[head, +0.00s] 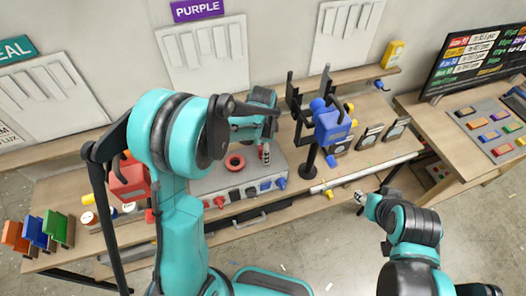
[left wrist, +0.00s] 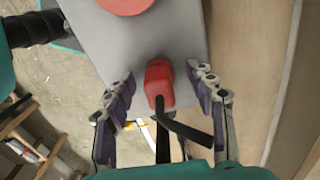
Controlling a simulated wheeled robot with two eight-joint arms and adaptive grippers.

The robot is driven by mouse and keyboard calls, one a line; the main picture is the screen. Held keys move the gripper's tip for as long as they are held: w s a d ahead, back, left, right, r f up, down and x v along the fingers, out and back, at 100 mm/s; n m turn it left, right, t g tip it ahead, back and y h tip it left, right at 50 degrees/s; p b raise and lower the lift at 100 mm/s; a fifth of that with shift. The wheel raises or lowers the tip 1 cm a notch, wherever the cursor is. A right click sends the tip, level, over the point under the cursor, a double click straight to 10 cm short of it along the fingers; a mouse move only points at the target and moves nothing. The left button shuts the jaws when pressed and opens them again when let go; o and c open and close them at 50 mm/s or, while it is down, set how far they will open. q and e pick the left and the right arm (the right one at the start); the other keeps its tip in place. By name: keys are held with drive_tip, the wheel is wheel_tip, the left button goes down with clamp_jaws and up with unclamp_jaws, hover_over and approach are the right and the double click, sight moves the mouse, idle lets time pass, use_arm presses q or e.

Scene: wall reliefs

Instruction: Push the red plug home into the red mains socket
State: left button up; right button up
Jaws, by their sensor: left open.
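The red plug (left wrist: 158,82), with a black cable, is on the grey panel box (left wrist: 160,35) in the left wrist view. My left gripper (left wrist: 165,95) is open, with a finger on each side of the plug and visible gaps. In the head view my left gripper (head: 265,150) is above the grey box (head: 207,184), partly hidden by my arm. The box's front has a row of sockets, including a red one (head: 219,202); I cannot tell whether it is the mains socket. My right gripper (head: 361,197) is low in front of the bench, too small to read.
A red ring (head: 235,162) lies on the box. A blue device on a black stand (head: 331,125) is close to its right. A red object (head: 130,180) stands left, with small jars beside it. A white tube (head: 365,172) lies along the bench's front edge.

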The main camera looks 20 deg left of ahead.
use_arm(q)
drive_tip(key=c, duration=1.2)
drive_tip(key=shift+c, duration=0.2)
drive_tip(key=r, duration=0.4)
drive_tip(key=r+p, duration=0.1)
drive_tip(key=r, duration=0.4)
drive_tip(key=shift+s+a+r, duration=0.1)
drive_tip(key=shift+s+a, duration=0.05)
drive_tip(key=shift+a, duration=0.05)
drive_tip(key=s+a+p, duration=0.2)
drive_tip(key=s+a, duration=0.3)
drive_tip(key=a, duration=0.3)
drive_tip(key=shift+s+f+n, duration=0.2)
drive_tip(key=shift+s+n, duration=0.1)
drive_tip(key=shift+n, duration=0.1)
